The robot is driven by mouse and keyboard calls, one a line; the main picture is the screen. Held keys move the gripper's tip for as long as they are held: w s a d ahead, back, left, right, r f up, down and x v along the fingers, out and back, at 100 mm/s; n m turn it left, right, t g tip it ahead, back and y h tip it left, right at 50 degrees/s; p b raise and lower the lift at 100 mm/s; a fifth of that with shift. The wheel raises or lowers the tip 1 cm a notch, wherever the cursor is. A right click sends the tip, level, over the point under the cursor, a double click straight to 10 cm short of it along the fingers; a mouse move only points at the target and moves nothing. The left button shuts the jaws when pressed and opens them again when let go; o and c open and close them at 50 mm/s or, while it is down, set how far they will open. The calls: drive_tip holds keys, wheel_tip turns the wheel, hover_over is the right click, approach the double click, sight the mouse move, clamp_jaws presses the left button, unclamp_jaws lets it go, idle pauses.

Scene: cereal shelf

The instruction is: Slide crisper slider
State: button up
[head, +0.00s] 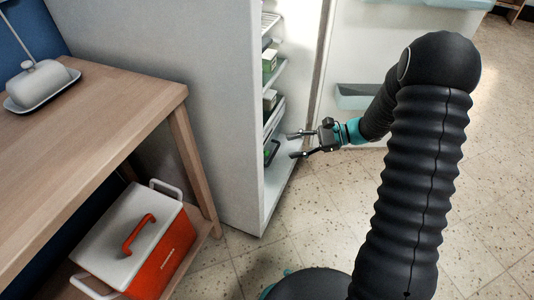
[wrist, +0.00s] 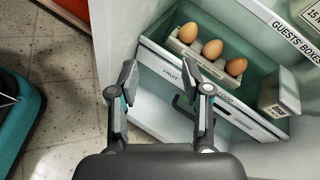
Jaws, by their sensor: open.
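The crisper drawer (wrist: 235,112) is in the lower part of the open fridge. Its pale front strip carries the words FRUIT and FOOD, and a dark curved handle (wrist: 180,108) shows below it. The slider itself is not clearly distinguishable; my right finger covers part of the strip. My gripper (wrist: 167,78) is open and empty, with its fingers pointing at the drawer front. In the head view my gripper (head: 292,145) is at the fridge opening beside the lower compartment. I cannot tell whether a finger touches the drawer.
Several brown eggs (wrist: 211,49) sit in a carton above the drawer front, with a small box (wrist: 279,94) to their right. The open fridge door (head: 350,62) stands behind my arm. A wooden table (head: 95,115) and a red cooler (head: 150,250) are at left.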

sight(268, 154)
drive_tip(key=w+d+f+m+t+y+b, duration=0.1)
drive_tip(key=w+d+f+m+t+y, duration=0.2)
drive_tip(key=f, duration=0.6)
drive_tip(key=w+d+f+m+t, duration=0.1)
drive_tip(key=w+f+m+t, duration=0.35)
drive_tip(key=f, duration=0.45)
drive_tip(key=shift+m+g, duration=0.45)
drive_tip(key=shift+m, duration=0.1)
drive_tip(key=x, duration=1.4)
drive_tip(key=shift+s+a, duration=0.1)
drive_tip(key=shift+s, duration=0.05)
clamp_jaws()
